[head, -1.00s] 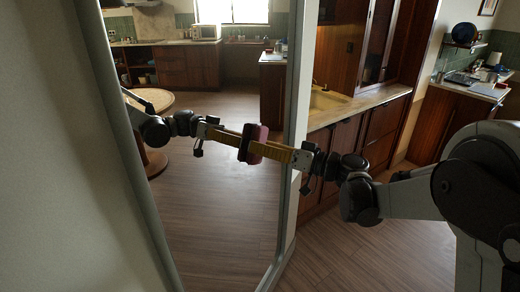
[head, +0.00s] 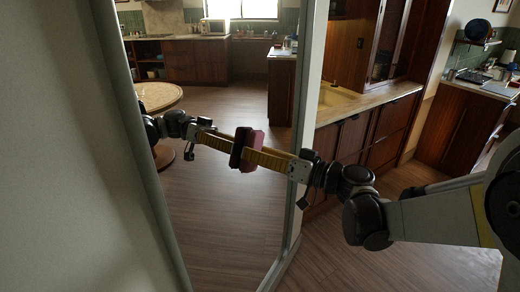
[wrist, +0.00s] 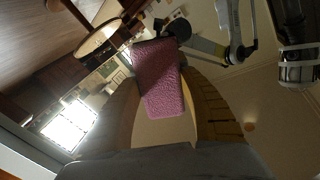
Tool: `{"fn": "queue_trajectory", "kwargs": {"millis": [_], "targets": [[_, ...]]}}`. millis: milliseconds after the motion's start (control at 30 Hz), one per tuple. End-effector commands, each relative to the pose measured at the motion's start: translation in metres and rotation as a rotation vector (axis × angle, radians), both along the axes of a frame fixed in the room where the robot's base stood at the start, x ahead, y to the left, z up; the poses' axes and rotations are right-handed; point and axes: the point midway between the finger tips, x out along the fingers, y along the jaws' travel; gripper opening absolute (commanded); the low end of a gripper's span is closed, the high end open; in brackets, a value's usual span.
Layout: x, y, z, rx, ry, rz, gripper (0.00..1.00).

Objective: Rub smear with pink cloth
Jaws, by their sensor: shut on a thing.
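The pink cloth (head: 255,141) is a thick pad at the end of my gripper (head: 259,157), in front of the tall mirror (head: 225,215). My gripper's yellow fingers are shut on it. In the wrist view the cloth (wrist: 160,82) sits between the two fingers (wrist: 166,118), its textured pink side in sight. A darker reflection of the cloth lies right beside it in the head view, and my arm's reflection runs off left. The cloth is at or very near the glass; I cannot tell whether it touches. I cannot make out a smear.
The mirror has a grey frame (head: 303,130), with a plain wall (head: 60,150) to its left. A wooden counter with a sink (head: 345,97) stands right of it. The round table (head: 160,96) appears within the mirror as a reflection. The wooden floor below is clear.

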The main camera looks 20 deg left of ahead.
Motion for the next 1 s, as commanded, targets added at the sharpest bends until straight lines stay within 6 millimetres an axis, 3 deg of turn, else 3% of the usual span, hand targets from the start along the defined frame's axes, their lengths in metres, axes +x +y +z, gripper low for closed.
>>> {"fn": "queue_trajectory", "kwargs": {"millis": [333,800,1000], "targets": [[-0.002,-0.002,0.0,0.0,0.0,-0.001,0.22],[-0.015,-0.049,0.0,0.0,0.0,-0.002,0.22],[-0.018,-0.058,0.0,0.0,0.0,-0.001,0.22]]}}
